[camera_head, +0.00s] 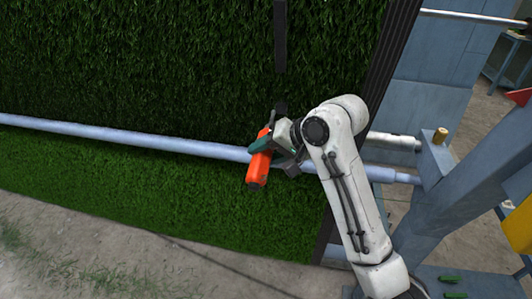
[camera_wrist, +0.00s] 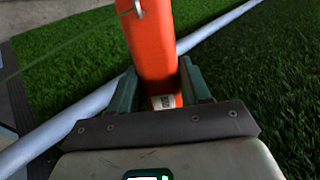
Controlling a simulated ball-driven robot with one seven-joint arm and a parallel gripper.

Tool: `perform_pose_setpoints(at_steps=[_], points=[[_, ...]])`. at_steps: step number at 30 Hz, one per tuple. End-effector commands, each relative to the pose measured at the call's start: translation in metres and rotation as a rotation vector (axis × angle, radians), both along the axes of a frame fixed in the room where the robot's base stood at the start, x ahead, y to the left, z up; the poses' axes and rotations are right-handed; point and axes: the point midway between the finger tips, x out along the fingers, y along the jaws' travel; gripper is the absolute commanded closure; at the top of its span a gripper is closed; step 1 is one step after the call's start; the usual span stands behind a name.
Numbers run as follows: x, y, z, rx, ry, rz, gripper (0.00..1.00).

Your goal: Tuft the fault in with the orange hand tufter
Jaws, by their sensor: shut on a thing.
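The orange hand tufter (camera_head: 258,170) is held in my gripper (camera_head: 272,146), in front of the hanging green turf (camera_head: 140,60). Its thick orange end points down and its thin dark end points up. In the wrist view, the green fingers of my gripper (camera_wrist: 160,88) close on both sides of the tufter (camera_wrist: 150,45). A thin green strand (camera_wrist: 60,57) runs to it from the left. A dark, narrow vertical strip (camera_head: 280,35), apparently the fault, shows in the turf above the tufter. Its lower part is partly hidden by my gripper and arm. I cannot tell whether the tufter touches the turf.
A pale blue roller bar (camera_head: 120,136) crosses the turf, just behind the tufter. A blue-grey frame (camera_head: 420,215) with an upright post stands at the right, close to my arm. Turf left of my gripper is unobstructed above the bar. Bare ground (camera_head: 90,245) lies below.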

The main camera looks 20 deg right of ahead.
Motion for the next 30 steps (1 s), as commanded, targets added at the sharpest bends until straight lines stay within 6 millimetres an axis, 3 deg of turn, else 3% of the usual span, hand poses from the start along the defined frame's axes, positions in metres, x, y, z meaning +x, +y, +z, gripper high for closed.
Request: perform_pose_setpoints(at_steps=[30], points=[[0.014, -0.010, 0.007, 0.000, -0.003, 0.000, 0.94]])
